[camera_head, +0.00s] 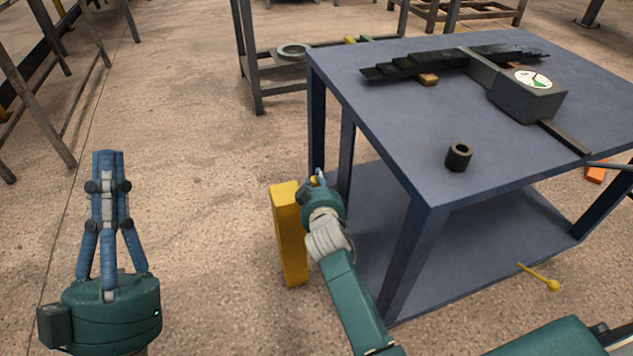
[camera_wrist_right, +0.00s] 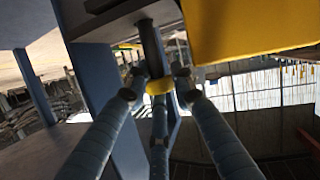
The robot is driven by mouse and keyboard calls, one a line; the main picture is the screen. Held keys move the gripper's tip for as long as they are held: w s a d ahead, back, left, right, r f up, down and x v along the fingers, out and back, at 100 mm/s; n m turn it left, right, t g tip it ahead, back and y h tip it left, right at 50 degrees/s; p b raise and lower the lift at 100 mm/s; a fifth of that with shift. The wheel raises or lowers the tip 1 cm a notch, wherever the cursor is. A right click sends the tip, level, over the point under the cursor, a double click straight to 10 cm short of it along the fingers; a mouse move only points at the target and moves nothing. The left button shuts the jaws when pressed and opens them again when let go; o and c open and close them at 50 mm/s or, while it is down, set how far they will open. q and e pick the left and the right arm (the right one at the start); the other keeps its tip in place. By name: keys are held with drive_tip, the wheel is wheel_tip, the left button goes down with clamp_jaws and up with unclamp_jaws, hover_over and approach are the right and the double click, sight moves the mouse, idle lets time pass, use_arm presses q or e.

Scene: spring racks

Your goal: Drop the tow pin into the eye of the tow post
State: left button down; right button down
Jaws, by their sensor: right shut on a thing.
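The yellow tow post (camera_head: 290,235) stands upright on the floor beside the blue table. In the right wrist view its yellow body (camera_wrist_right: 250,28) fills the upper right. My right gripper (camera_head: 317,183) is at the post's upper right side, shut on the tow pin. In the right wrist view, the pin's yellow part (camera_wrist_right: 158,86) is between the fingertips, and a dark rod (camera_wrist_right: 150,48) extends from it towards a grey plate (camera_wrist_right: 115,20). I cannot tell whether the rod is in the eye. My left gripper (camera_head: 106,158) is raised, empty, with its fingers together.
The blue table (camera_head: 400,140) is right of the post, with one leg close to my right gripper. It bears a black cylinder (camera_head: 459,157) and a grey gauge device (camera_head: 530,95). A yellow ball-ended rod (camera_head: 540,277) shows low at right.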

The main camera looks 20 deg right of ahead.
use_arm(q)
drive_tip(key=shift+w+d+f+g+y, duration=0.1)
drive_tip(key=shift+w+f+g+y, duration=0.2)
drive_tip(key=shift+w+f, duration=0.35)
use_arm(e)
drive_tip(key=shift+r, duration=0.1)
use_arm(q)
drive_tip(key=shift+s, duration=0.1)
drive_tip(key=shift+s+r, duration=0.15)
drive_tip(key=shift+r, duration=0.05)
drive_tip(key=shift+s+r, duration=0.3)
use_arm(e)
drive_tip(key=shift+f, duration=0.2)
use_arm(q)
drive_tip(key=shift+s+r, duration=0.1)
drive_tip(key=shift+s+r+t+h, duration=0.4)
drive_tip(key=shift+s+t, duration=0.05)
drive_tip(key=shift+t, duration=0.15)
use_arm(e)
drive_tip(key=shift+f, duration=0.15)
